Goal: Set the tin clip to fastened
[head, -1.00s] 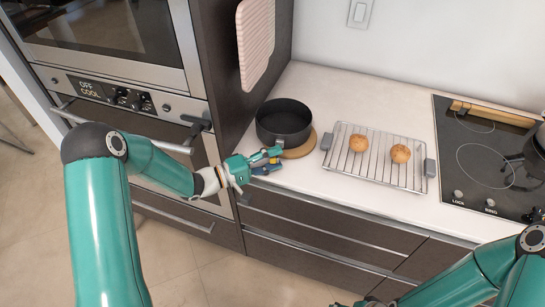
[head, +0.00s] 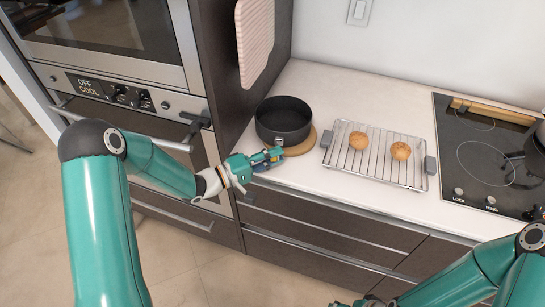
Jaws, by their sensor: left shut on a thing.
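A round black tin (head: 284,120) stands on a round wooden board (head: 306,146) on the counter. My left gripper (head: 270,158) is at the tin's near side, low by its rim-to-base wall. Its fingers are shut on a small part there, which looks like the tin clip; the fingers hide the clip, so its position cannot be told. My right gripper (head: 352,303) is only partly in view at the bottom edge, and its fingers cannot be made out.
A wire rack (head: 344,172) with two round buns (head: 400,151) stands right of the tin. A black cooktop (head: 478,150) lies farther right. Stacked ovens (head: 135,95) stand at the left, and a pink quilted mitt or pad (head: 256,40) hangs on the cabinet side. Counter behind the tin is clear.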

